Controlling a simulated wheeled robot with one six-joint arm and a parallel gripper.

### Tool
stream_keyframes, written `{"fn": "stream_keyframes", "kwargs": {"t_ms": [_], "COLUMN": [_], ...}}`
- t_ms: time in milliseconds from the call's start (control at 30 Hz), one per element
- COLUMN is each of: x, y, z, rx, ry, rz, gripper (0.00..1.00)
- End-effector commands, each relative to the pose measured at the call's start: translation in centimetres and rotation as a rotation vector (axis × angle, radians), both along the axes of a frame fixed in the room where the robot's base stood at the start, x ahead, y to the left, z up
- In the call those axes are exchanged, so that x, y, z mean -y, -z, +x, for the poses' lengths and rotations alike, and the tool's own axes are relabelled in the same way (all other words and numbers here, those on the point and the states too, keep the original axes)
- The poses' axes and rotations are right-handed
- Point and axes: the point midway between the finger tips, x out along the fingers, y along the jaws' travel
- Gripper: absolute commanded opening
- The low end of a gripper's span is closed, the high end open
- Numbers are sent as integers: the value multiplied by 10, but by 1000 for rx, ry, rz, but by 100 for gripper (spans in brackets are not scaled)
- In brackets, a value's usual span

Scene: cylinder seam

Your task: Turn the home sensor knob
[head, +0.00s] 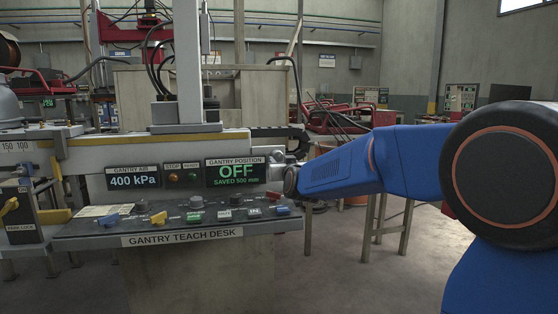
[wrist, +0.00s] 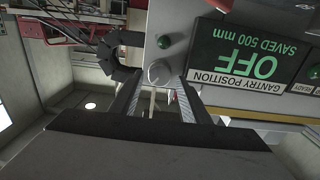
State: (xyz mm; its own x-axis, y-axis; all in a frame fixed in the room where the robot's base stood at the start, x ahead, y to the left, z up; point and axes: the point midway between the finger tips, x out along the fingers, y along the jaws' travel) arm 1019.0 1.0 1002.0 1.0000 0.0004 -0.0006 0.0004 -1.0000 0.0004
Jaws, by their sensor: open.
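A round grey knob (wrist: 158,72) sits on the light panel in the wrist view, beside the gantry position display (wrist: 258,66), which reads OFF, saved 500 mm. I cannot read a label on the knob. My gripper (wrist: 160,88) is open and empty, its two fingers pointing at the panel with the knob between and just beyond their tips. I cannot tell whether they overlap it in depth. In the head view my gripper (head: 280,178) is small, just right of the display (head: 235,172). A pale round part, probably the knob (head: 276,157), shows there, partly crowded by the gripper.
The gantry teach desk (head: 180,239) holds several coloured knobs and switches below the displays. A black cable chain (wrist: 122,62) hangs beside the fingers. Open floor lies right of the desk.

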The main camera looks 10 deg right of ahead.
Motion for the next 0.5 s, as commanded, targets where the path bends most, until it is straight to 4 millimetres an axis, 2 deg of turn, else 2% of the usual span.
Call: {"fn": "stream_keyframes", "kwargs": {"t_ms": [200, 500], "x": [0, 0], "y": [0, 0], "z": [26, 36], "rx": [0, 0], "ry": [0, 0], "rz": [1, 1], "gripper": [42, 42]}}
